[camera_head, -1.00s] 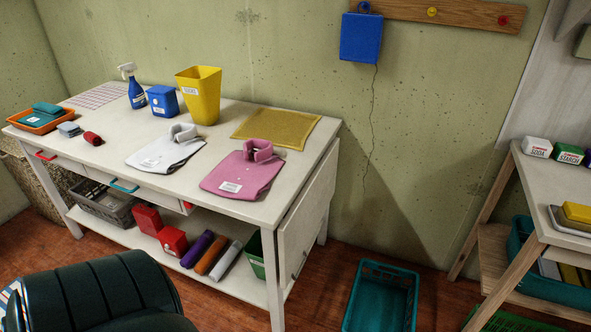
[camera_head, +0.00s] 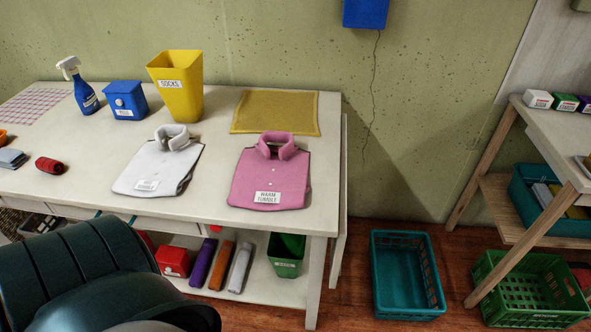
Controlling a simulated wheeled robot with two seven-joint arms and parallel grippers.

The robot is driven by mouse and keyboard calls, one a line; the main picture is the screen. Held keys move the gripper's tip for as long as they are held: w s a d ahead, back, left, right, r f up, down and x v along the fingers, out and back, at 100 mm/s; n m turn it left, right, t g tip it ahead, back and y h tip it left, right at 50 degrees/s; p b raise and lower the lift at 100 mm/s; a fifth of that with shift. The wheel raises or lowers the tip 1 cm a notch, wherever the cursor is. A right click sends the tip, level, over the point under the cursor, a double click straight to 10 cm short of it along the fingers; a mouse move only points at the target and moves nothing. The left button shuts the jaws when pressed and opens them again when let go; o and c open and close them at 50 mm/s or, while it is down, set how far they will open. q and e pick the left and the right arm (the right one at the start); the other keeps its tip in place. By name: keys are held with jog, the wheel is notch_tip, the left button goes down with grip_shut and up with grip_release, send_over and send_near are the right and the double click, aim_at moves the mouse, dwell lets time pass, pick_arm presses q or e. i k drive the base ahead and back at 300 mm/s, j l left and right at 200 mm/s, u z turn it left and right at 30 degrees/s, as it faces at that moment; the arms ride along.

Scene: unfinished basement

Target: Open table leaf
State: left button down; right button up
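The white table (camera_head: 225,221) stands against the wall, with folded shirts and containers on top. Its leaf (camera_head: 340,192) hangs down at the table's right end and shows almost edge-on as a narrow white panel. No handle on the leaf can be made out from here. A dark teal rounded body part of mine (camera_head: 95,275) covers the lower left and hides the table's front left. Neither of my grippers is in view.
A teal basket (camera_head: 405,285) stands on the floor right of the leaf, with a floor gap between. A green crate (camera_head: 530,288) sits under the wooden shelf (camera_head: 500,200). A pink shirt (camera_head: 268,180) lies near the table's right end; a yellow cloth (camera_head: 275,112) lies behind it.

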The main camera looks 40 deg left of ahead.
aim_at(338, 244)
jog(key=k+j, duration=0.1)
jog(key=j, duration=0.3)
jog(key=k+j, duration=0.1)
jog(key=j, duration=0.3)
jog(key=k+j, duration=0.15)
jog(key=j, duration=0.25)
